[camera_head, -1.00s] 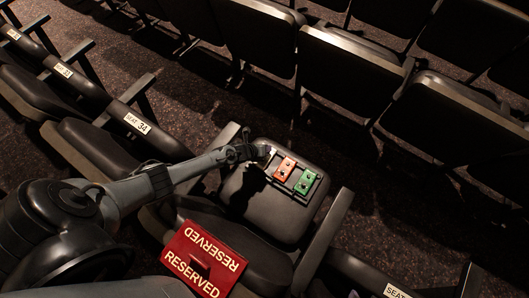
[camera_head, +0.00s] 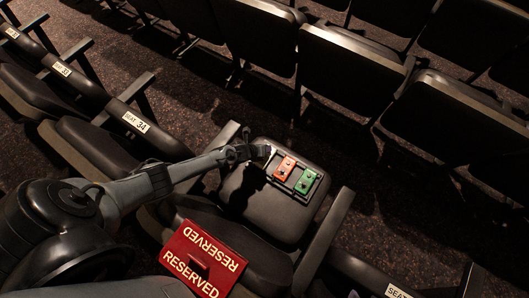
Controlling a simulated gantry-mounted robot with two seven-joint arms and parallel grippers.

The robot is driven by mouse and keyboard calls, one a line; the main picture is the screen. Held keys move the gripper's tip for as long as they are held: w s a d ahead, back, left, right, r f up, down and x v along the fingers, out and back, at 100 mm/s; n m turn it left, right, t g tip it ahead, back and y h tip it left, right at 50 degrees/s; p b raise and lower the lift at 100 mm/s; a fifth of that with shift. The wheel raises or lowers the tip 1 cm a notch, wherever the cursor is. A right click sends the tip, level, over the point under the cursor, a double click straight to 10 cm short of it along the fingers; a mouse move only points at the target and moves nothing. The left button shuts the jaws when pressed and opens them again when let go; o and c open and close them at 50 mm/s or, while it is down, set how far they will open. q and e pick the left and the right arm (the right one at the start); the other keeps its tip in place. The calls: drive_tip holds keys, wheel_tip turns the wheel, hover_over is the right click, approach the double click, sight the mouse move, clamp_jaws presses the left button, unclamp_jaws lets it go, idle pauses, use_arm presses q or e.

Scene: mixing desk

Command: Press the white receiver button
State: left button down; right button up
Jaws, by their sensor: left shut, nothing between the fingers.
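A row of small receivers lies in a dark holder on a theatre seat's dark pad, right of the picture's middle. The orange receiver (camera_head: 284,168) and the green receiver (camera_head: 306,181) show clearly. Only a small pale patch (camera_head: 270,152) shows left of the orange one, at my left gripper's tip; it may be the white receiver, and its button is hidden. My left gripper (camera_head: 264,151) is shut and empty, at or just above this patch. I cannot tell whether it touches. My right gripper is not in view.
A red RESERVED sign (camera_head: 203,262) lies on the seat nearer me. Dark armrests (camera_head: 325,240) flank the receivers' seat. Rows of folded seats (camera_head: 350,72) stand behind, across a dark speckled carpet aisle (camera_head: 225,95).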

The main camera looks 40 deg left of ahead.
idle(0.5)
use_arm(q)
drive_tip(key=shift+r+p, duration=0.4)
drive_tip(key=shift+r, duration=0.1)
drive_tip(key=shift+r, duration=0.1)
wheel_tip(320, 180, up, 6)
drive_tip(key=p, duration=0.5)
drive_tip(key=shift+p, duration=0.3)
